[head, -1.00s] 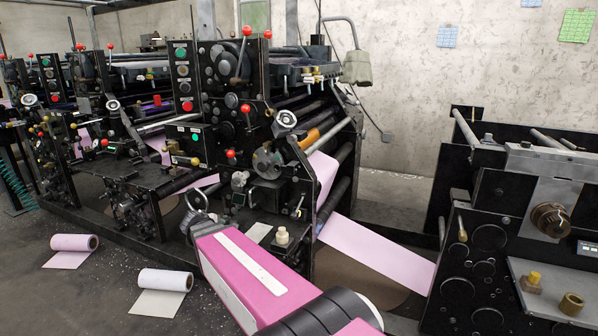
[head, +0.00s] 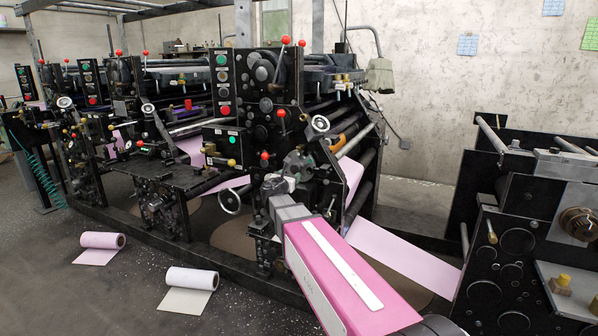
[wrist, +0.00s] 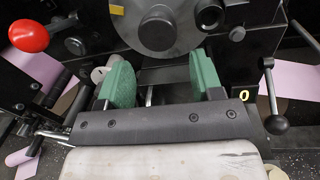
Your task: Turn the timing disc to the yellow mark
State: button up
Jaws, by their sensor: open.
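The timing disc, which I take to be the grey round disc (wrist: 160,27) on the black machine face, shows at the top middle of the wrist view, its upper part cut off.
A red-knobbed lever (wrist: 29,36) is left of my gripper, and a black-knobbed lever (wrist: 270,100) is right of it. In the head view, a pink web (head: 405,253) runs to the right-hand unit (head: 510,250). Two rolls (head: 192,279) lie on the floor at left.

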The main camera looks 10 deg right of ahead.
aim_at(294, 170)
jog(key=x, duration=0.8)
jog(key=shift+w+a, duration=0.1)
jog(key=c, duration=1)
jog(key=shift+m, duration=0.4)
jog(key=m, duration=0.5)
jog(key=shift+a+m+t, duration=0.1)
jog(key=shift+m+t, duration=0.2)
jog(key=m+h, duration=0.1)
jog(key=m, duration=0.5)
jog(key=shift+r+m, duration=0.1)
jog(key=shift+m, duration=0.3)
